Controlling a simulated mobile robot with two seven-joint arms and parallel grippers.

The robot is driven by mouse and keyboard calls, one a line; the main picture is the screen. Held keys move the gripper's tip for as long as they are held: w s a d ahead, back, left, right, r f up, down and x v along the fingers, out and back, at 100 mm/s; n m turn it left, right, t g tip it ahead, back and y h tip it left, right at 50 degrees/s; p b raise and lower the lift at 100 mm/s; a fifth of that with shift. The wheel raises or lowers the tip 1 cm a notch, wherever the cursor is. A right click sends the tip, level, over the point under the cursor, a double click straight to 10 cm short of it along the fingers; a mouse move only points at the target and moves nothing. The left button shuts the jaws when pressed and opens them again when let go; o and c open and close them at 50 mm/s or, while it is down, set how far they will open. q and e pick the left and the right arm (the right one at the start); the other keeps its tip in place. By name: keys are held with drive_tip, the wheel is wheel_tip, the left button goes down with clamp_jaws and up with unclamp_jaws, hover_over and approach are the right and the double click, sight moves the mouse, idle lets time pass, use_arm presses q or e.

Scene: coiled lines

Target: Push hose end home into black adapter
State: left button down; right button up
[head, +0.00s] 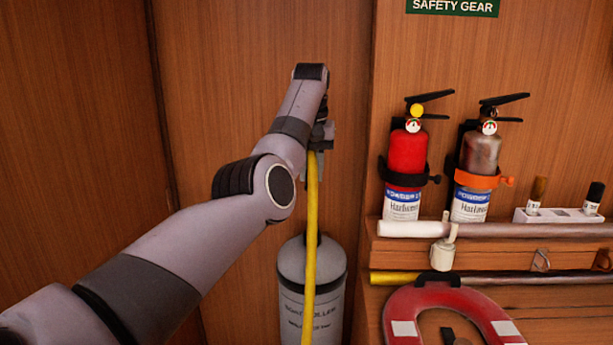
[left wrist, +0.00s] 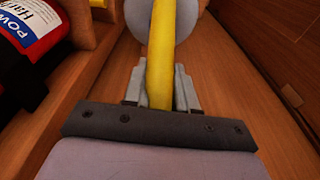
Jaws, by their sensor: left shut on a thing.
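My left gripper (head: 319,138) is high in front of the wooden wall, left of the fire extinguishers. It is shut on the yellow hose (head: 311,230), which hangs down from it in front of a grey cylinder. In the left wrist view the hose (left wrist: 161,50) runs between the two grey fingers of my left gripper (left wrist: 158,88). The hose end is hidden at the gripper, so I cannot tell how it sits. I cannot make out the black adapter for certain; the dark parts by the gripper are too small to tell. My right gripper is out of view.
The grey cylinder (head: 292,262) stands below the gripper. A red extinguisher (head: 406,152) and a grey-bodied extinguisher (head: 480,152) are held at the right above a shelf with poles (head: 500,230). A red life ring (head: 400,300) is lower right. The wall at left is bare.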

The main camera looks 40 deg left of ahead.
sight(312, 187)
use_arm(q)
drive_tip(key=shift+w, duration=0.25)
drive_tip(key=shift+s+d+f, duration=0.1)
drive_tip(key=shift+s+f, duration=0.05)
drive_tip(key=shift+f, duration=0.45)
drive_tip(key=shift+f+b, duration=0.45)
drive_tip(key=shift+f, duration=1.85)
drive_tip(key=shift+s+p, duration=0.1)
drive_tip(key=shift+p, duration=0.35)
drive_tip(key=shift+f, duration=0.25)
drive_tip(key=shift+f+b, duration=0.4)
drive_tip(key=shift+f, duration=0.35)
drive_tip(key=shift+f, duration=0.25)
drive_tip(key=c, duration=0.5)
unclamp_jaws()
